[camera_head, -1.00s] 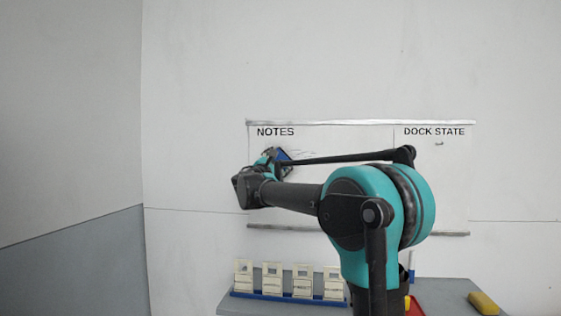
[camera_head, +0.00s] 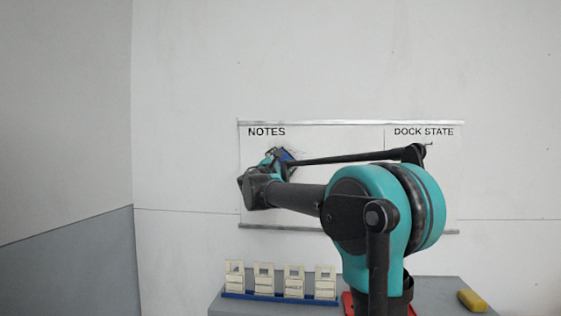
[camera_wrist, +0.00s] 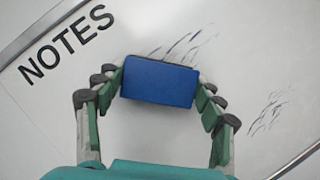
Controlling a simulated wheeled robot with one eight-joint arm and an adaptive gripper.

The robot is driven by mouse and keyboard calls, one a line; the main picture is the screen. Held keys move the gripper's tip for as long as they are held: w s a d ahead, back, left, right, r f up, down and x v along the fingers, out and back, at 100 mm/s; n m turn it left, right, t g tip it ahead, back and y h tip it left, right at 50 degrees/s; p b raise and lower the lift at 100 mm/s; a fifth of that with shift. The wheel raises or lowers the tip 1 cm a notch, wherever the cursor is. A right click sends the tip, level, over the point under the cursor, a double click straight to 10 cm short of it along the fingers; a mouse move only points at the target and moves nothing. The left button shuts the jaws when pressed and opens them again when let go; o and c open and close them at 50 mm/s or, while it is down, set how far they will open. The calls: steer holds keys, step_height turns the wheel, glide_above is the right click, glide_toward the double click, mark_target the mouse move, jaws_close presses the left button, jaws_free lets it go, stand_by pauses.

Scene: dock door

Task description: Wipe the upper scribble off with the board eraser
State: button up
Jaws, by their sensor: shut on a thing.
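The blue board eraser (camera_wrist: 158,82) is held between the two fingers of my gripper (camera_wrist: 160,90), its dark edge at the white board. In the head view the eraser (camera_head: 286,156) is at the board below the NOTES heading, partly hidden by my gripper (camera_head: 277,160). The upper scribble (camera_wrist: 184,44), thin dark-blue strokes, shows in the wrist view just beyond the eraser's upper edge; part may be hidden behind the eraser. The lower scribble (camera_wrist: 268,112) stands apart at the right. I cannot tell whether the eraser presses on the board.
The whiteboard (camera_head: 350,139) has NOTES at left and DOCK STATE at right. My arm hides much of its lower middle. Below, a grey table (camera_head: 440,294) holds a blue rack (camera_head: 262,297) with several cream cards, a yellow block (camera_head: 472,301) and a red object (camera_head: 348,304).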

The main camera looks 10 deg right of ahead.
mark_target(273, 158)
steer(key=s+d, duration=0.3)
steer(key=d, duration=0.6)
steer(key=shift+d, duration=0.3)
stand_by(0.6)
steer(key=shift+w+a, duration=0.55)
steer(key=shift+a, duration=1.2)
steer(key=shift+w+a, duration=0.6)
steer(key=shift+a, duration=1.15)
steer(key=shift+w+a, duration=0.55)
steer(key=shift+a, duration=1.2)
steer(key=a, duration=0.1)
steer(key=w+a, duration=0.1)
steer(key=a, duration=0.1)
steer(key=shift+w+a+r, duration=0.1)
steer(key=shift+a+r, duration=0.05)
steer(key=shift+r, duration=0.05)
